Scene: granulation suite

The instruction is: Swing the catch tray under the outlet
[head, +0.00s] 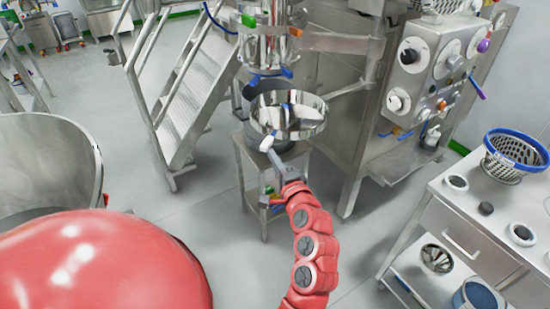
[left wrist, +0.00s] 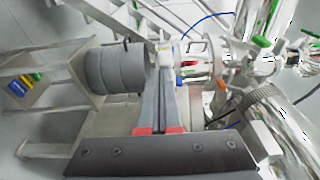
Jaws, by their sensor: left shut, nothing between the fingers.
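The catch tray (head: 305,122) is a shiny shallow metal bowl on a swing arm (head: 352,88) from the machine at right. It shows low and a little to the right of the steel outlet (head: 264,50), overlapping the grey bucket (head: 252,92) behind it. A white knob (head: 266,144) shows at the tray's near-left side. My left gripper (head: 275,154) is beside this knob, shut and empty. In the left wrist view my left fingers (left wrist: 168,78) lie together, their tips near a white part; contact is unclear. The ribbed bucket (left wrist: 115,68) appears sideways there. My right gripper is out of view.
The bucket stands on a small metal stand (head: 240,165). Metal stairs (head: 190,90) rise behind at left. The control panel (head: 425,60) is at right. A steel table (head: 470,215) with a blue-rimmed basket (head: 515,150) stands at lower right. Floor at left centre is clear.

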